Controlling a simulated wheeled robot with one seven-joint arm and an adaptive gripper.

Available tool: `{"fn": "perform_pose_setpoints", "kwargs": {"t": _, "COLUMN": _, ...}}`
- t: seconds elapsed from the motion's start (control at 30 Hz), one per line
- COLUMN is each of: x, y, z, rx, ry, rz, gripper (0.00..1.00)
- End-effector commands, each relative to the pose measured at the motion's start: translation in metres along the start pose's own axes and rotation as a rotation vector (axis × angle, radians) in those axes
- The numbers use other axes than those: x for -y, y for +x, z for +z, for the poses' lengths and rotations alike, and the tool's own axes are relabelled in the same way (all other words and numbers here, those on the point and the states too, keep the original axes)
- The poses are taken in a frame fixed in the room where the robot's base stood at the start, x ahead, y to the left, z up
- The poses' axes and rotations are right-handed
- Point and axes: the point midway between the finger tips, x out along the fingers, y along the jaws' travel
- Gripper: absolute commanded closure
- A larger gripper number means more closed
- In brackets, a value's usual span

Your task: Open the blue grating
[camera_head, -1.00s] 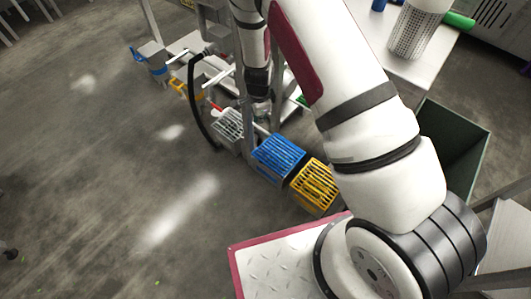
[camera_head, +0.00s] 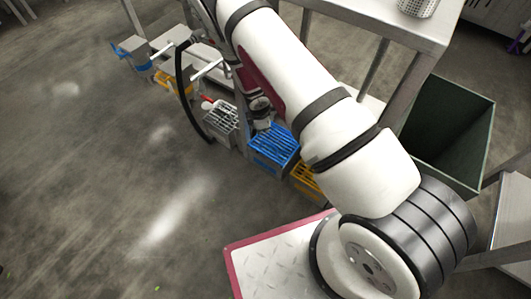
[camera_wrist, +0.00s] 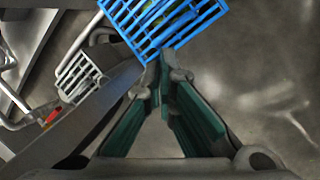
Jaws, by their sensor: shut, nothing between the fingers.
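The blue grating (camera_head: 275,145) lies flat and closed-looking on top of a box low on the floor, between a white-grey grating and a yellow one. It fills the top of the wrist view (camera_wrist: 165,22), with something green dimly seen under its bars. My gripper (camera_wrist: 164,58) is shut and empty, its green-padded fingers meeting just at the near edge of the blue grating. I cannot tell whether the tips touch it. In the head view my wrist hangs above the grating's far left corner, and the fingertips are hard to make out.
The white-grey grating (camera_head: 220,117) is left of the blue one and the yellow grating (camera_head: 306,179) is right, partly behind my arm. A steel table (camera_head: 400,22) rises behind, with a leg close by. A dark green bin (camera_head: 455,130) stands right. Open floor lies left.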

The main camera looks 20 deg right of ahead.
Motion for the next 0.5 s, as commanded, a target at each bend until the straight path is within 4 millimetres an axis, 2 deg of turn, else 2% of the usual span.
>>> {"fn": "perform_pose_setpoints", "kwargs": {"t": 0.03, "x": 0.007, "y": 0.011, "z": -0.001, "rx": -0.004, "ry": -0.135, "rz": -0.016, "gripper": 1.00}}
{"fn": "perform_pose_setpoints", "kwargs": {"t": 0.1, "x": 0.013, "y": 0.020, "z": 0.000, "rx": -0.009, "ry": -0.313, "rz": -0.035, "gripper": 1.00}}
{"fn": "perform_pose_setpoints", "kwargs": {"t": 0.2, "x": 0.022, "y": 0.029, "z": 0.000, "rx": -0.020, "ry": -0.515, "rz": -0.060, "gripper": 1.00}}
{"fn": "perform_pose_setpoints", "kwargs": {"t": 0.33, "x": 0.029, "y": 0.035, "z": 0.001, "rx": -0.028, "ry": -0.671, "rz": -0.080, "gripper": 1.00}}
{"fn": "perform_pose_setpoints", "kwargs": {"t": 0.5, "x": 0.033, "y": 0.045, "z": 0.002, "rx": -0.032, "ry": -0.721, "rz": -0.089, "gripper": 1.00}}
